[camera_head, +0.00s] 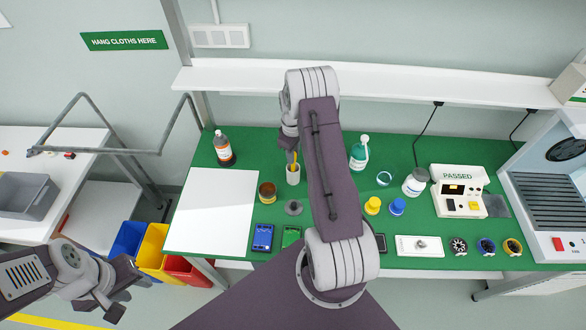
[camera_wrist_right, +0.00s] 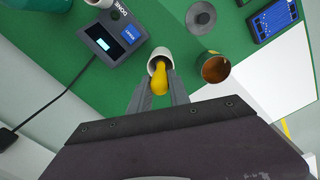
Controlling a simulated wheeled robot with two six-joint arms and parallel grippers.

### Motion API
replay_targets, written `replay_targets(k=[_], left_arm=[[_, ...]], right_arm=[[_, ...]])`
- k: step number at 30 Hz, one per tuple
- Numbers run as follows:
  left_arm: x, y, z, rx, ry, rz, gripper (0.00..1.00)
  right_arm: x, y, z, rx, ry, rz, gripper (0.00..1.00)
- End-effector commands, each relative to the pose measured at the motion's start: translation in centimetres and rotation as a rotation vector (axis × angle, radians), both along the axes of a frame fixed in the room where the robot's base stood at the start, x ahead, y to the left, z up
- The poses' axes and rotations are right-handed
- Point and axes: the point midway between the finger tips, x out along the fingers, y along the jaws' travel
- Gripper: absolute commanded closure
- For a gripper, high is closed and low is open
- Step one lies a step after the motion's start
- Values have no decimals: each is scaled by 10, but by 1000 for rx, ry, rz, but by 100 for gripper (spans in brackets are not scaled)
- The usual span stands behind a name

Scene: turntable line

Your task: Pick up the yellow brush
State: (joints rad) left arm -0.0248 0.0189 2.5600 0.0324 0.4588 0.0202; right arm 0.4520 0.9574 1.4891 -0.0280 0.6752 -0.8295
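The yellow brush (camera_head: 294,158) stands handle-up in a white cup (camera_head: 293,175) on the green bench. In the right wrist view, the yellow brush (camera_wrist_right: 159,82) shows with its rounded end toward me, and its lower part is hidden inside the white cup (camera_wrist_right: 160,57). My right gripper (camera_wrist_right: 160,86) has one finger on each side of the brush; whether the fingers press on it is unclear. In the head view, my right gripper (camera_head: 291,146) is just above the cup, partly behind my arm. My left gripper (camera_head: 112,296) is open and empty at the lower left, away from the bench.
An amber jar (camera_head: 267,192) and a grey round piece (camera_head: 293,208) stand close to the cup. A device with a lit screen (camera_wrist_right: 115,38) is on its other side. A brown bottle (camera_head: 223,148) stands behind a white board (camera_head: 212,212). A shelf (camera_head: 400,84) runs along the back.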

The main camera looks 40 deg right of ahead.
Motion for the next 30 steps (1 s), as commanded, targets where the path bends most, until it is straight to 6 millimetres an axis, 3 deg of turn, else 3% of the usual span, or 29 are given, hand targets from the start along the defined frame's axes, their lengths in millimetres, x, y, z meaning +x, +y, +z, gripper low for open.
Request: replay_targets(k=[11,21,25,30], left_arm=[[0,0,-3,0,0,0,64],[0,0,-24,0,0,0,64],[0,0,-25,0,0,0,64],[0,0,-25,0,0,0,64]], right_arm=[[1,0,6,-1,-3,0,100],[1,0,81,-2,-5,-1,100],[1,0,97,-1,-3,-1,100],[0,0,101,1,0,0,100]])
